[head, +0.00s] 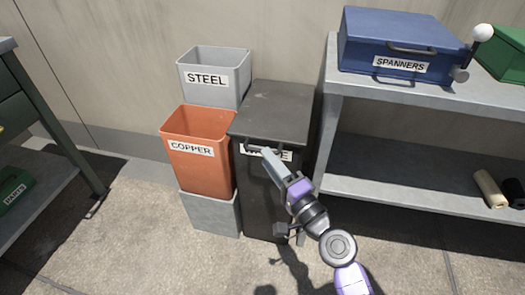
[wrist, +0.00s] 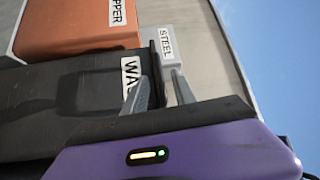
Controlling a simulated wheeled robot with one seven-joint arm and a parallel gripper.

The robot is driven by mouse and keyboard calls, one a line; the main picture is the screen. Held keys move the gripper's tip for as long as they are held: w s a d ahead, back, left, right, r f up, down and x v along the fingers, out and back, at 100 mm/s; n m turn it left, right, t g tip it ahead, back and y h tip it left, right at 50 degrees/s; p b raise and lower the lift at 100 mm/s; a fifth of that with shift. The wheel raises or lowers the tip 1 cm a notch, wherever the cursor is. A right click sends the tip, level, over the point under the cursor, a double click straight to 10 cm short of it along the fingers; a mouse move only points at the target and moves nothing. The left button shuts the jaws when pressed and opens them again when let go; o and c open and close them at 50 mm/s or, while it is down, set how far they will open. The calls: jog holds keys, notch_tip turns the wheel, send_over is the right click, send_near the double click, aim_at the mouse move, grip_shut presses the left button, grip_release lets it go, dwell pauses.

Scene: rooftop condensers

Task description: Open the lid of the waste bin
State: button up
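The waste bin (head: 262,200) is tall and dark grey, with its flat lid (head: 272,103) shut. My gripper (head: 266,152) is at this handle in the head view. In the wrist view my gripper (wrist: 158,84) has its two grey fingers apart, with a dark strip of the lid's edge or handle between them. I see a gap beside the right finger; contact with the left finger is unclear.
An orange COPPER bin (head: 200,170) stands close on the left, on a grey block, with a grey STEEL bin (head: 232,82) behind it. A metal shelf (head: 400,188) with a blue SPANNERS box (head: 385,35) stands close on the right. Open floor lies in front.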

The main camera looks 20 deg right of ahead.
jog(key=shift+x, duration=2.15)
jog(key=shift+c, duration=0.3)
grip_shut()
